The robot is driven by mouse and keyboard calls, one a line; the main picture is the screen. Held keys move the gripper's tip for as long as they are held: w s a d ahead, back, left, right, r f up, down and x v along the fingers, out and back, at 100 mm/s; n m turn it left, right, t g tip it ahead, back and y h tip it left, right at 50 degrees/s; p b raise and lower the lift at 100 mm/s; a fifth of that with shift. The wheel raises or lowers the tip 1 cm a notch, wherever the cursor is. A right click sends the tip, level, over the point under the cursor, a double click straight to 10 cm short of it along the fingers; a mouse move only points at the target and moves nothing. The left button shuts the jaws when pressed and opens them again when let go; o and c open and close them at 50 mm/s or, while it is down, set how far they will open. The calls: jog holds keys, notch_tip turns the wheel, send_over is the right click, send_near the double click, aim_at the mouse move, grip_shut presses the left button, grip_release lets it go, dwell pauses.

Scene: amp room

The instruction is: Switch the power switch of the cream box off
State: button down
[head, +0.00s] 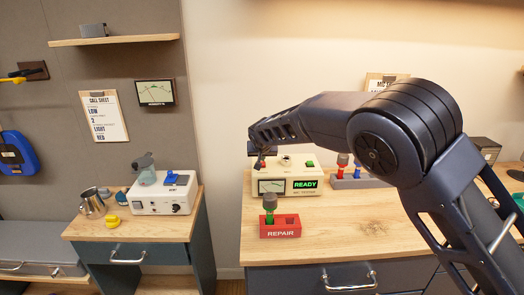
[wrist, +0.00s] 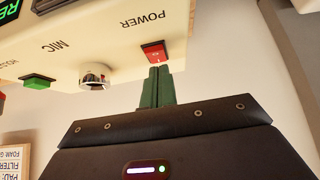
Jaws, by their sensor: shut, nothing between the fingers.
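The cream box (head: 285,172) stands on the right wooden worktop in the head view, with a lit green READY display (head: 305,184) on its front. It fills the upper part of the wrist view (wrist: 110,58), upside down. Its red power switch (wrist: 153,50) sits under the word POWER. My gripper (wrist: 158,68) is shut and empty, its green fingertips right at the switch's edge. I cannot tell whether they touch it.
On the box are a silver mic socket (wrist: 95,74) and a green button (wrist: 38,81). A red REPAIR block (head: 280,230) stands in front of the box. A grey rack (head: 358,182) with colored plugs is to the right. Another white box (head: 150,200) sits on the left cabinet.

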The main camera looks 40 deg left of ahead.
jog(key=shift+d+f, duration=0.1)
jog(key=shift+f, duration=0.45)
jog(key=shift+s+f, duration=0.15)
jog(key=shift+f, duration=0.2)
jog(key=shift+r, duration=0.1)
jog(key=shift+r, duration=0.7)
jog(key=shift+r, duration=0.1)
